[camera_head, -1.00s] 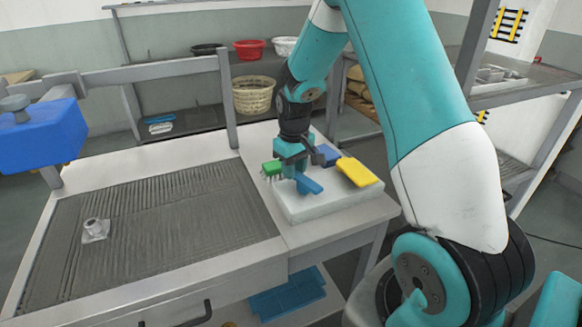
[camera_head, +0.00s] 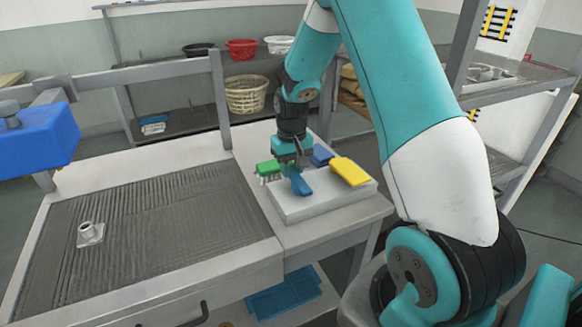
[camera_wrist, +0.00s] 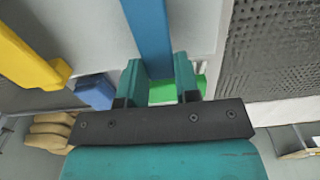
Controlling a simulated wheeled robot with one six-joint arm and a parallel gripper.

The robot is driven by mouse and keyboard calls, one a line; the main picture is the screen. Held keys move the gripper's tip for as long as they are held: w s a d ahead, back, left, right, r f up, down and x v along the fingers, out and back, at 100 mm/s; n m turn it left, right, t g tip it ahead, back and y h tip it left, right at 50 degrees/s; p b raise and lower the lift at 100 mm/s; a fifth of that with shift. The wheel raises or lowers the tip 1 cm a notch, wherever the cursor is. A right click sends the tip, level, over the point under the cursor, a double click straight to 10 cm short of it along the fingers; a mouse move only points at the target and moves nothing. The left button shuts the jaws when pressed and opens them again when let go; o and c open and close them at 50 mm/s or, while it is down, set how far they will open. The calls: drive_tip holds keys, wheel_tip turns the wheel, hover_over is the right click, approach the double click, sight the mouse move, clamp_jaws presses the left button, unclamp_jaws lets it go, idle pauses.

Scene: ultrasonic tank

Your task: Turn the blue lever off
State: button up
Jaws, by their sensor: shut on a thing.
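The blue lever (camera_head: 301,184) is a narrow blue bar above the top of a white block (camera_head: 335,202) on the table. My gripper (camera_head: 294,167) points down over the block and is shut on the lever's far part; the near end sticks out towards the camera. In the wrist view the lever (camera_wrist: 148,35) runs up from between the teal fingers of my gripper (camera_wrist: 158,75). The gripped part of the lever and its pivot are hidden.
Close by are a green brush-like piece (camera_head: 267,168), a second blue piece (camera_head: 321,155) and a yellow piece (camera_head: 350,171). To the left is a ribbed grey basin (camera_head: 150,220) with a small metal fitting (camera_head: 90,235). A blue box (camera_head: 38,137) stands at far left.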

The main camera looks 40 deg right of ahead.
drive_tip(key=shift+w, duration=0.1)
drive_tip(key=o, duration=0.9)
wheel_tip(320, 180, up, 18)
drive_tip(key=shift+f+b, duration=0.25)
drive_tip(key=shift+b, duration=0.25)
drive_tip(key=s+a+r+n+y, duration=0.1)
drive_tip(key=s+a+n, duration=0.3)
drive_tip(key=a, duration=0.6)
drive_tip(key=s+a+n+y, duration=0.1)
drive_tip(key=s+a+n, duration=0.1)
drive_tip(key=s+a, duration=0.6)
drive_tip(key=s+a+n, duration=0.1)
drive_tip(key=s+a, duration=0.2)
drive_tip(key=s, duration=0.1)
drive_tip(key=s+a+n+y, duration=0.1)
drive_tip(key=s+a+n, duration=0.1)
drive_tip(key=s+a, duration=0.1)
drive_tip(key=s+a+f+n+y, duration=0.1)
drive_tip(key=s+a, duration=0.3)
drive_tip(key=s, duration=0.1)
drive_tip(key=shift+s+n, duration=0.1)
drive_tip(key=shift+n, duration=0.2)
